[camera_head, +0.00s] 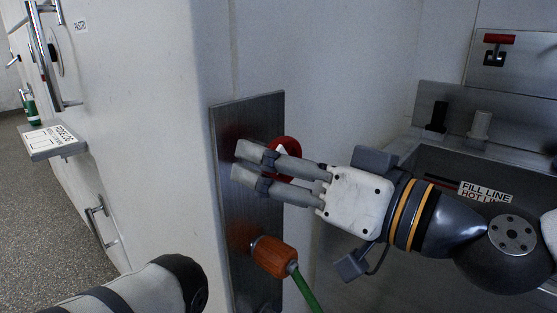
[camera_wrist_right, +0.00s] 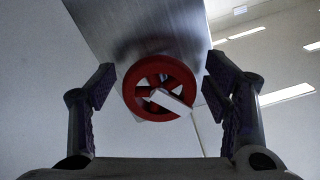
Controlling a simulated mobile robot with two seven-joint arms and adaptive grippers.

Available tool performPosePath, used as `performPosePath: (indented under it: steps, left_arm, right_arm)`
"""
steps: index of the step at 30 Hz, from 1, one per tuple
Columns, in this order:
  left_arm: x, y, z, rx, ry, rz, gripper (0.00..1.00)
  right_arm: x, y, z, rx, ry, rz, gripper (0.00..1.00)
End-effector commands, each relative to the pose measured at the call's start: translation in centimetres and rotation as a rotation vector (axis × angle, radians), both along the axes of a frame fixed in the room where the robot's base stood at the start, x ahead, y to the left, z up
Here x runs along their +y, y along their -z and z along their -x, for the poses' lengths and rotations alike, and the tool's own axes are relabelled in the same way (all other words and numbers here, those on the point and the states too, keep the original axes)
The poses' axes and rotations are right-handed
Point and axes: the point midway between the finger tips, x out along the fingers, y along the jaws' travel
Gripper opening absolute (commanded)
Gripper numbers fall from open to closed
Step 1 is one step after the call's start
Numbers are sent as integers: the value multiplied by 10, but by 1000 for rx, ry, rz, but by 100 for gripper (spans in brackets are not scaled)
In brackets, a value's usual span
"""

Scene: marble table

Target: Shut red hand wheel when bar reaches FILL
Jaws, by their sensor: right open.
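The red hand wheel (camera_head: 289,145) is mounted on a vertical metal plate (camera_head: 240,120) on the white wall. In the head view my right gripper (camera_head: 238,162) is in front of the plate and partly hides the wheel. In the right wrist view the red wheel (camera_wrist_right: 160,88) is between the two spread fingers, with a gap on each side and a white pointer or tag across it. My right gripper is open and empty. My left gripper is not in view; only a piece of my left arm shows at the bottom. I see no bar gauge clearly.
An orange fitting (camera_head: 270,255) with a green hose (camera_head: 305,292) sticks out below the wheel. A small shelf (camera_head: 52,142) with a sign is at left.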

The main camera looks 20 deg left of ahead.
Motion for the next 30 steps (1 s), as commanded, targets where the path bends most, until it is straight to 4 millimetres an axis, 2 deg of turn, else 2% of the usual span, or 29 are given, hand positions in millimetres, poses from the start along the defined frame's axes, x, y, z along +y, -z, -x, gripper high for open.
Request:
performPosePath:
  steps: [6, 8, 13, 23, 30]
  left_arm:
    - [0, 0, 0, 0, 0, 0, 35]
    - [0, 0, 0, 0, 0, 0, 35]
    - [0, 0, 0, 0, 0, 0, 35]
    - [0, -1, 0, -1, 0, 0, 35]
    - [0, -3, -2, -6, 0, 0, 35]
  right_arm:
    - [1, 0, -1, 1, 1, -1, 71]
    - [1, 0, -1, 1, 1, -1, 59]
    - [0, 0, -1, 1, 1, -1, 22]
    - [0, 0, 0, 35, 1, -13, 22]
    - [1, -1, 0, 171, 1, -64, 22]
